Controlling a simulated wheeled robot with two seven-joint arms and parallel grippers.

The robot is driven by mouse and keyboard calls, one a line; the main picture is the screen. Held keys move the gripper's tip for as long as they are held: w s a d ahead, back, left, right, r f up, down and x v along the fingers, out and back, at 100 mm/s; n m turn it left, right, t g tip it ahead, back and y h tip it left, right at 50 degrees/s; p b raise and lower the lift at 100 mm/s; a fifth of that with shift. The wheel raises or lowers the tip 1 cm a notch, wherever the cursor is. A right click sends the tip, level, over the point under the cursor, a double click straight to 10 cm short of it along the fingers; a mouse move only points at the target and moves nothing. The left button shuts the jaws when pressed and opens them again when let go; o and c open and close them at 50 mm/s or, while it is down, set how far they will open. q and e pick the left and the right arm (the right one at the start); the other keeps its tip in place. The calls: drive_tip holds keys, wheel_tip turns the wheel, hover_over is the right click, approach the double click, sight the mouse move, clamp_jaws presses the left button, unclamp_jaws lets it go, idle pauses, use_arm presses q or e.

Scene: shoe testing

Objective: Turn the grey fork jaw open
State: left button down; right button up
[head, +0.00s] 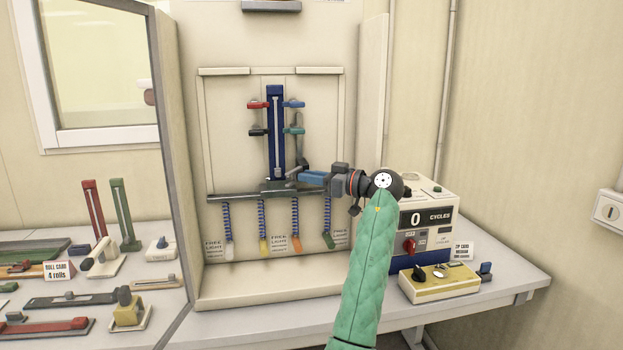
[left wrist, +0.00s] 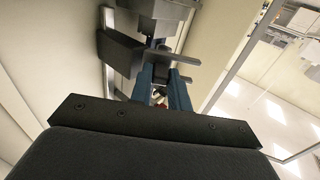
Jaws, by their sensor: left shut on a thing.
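My left gripper (head: 302,177) reaches in from the right on a green-sleeved arm. Its blue fingers point left at the foot of the dark blue upright (head: 275,135) and are shut on a small grey part, which looks like the grey fork jaw (head: 297,163). The fingers partly hide this part, so its exact turn is unclear. In the left wrist view the blue fingers (left wrist: 160,95) close around the dark grey part (left wrist: 176,76), which has a prong sticking out to the right. My right gripper is not in view.
Red, blue, black and green levers stick out of the upright. A grey crossbar (head: 240,193) with several hanging blue springs runs below. A cycle counter box (head: 425,222) and a yellow control box (head: 440,283) stand right. Shoe-test parts cover the left table.

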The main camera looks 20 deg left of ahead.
use_arm(q)
drive_tip(key=c, duration=1.3)
unclamp_jaws()
drive_tip(key=shift+r, duration=0.1)
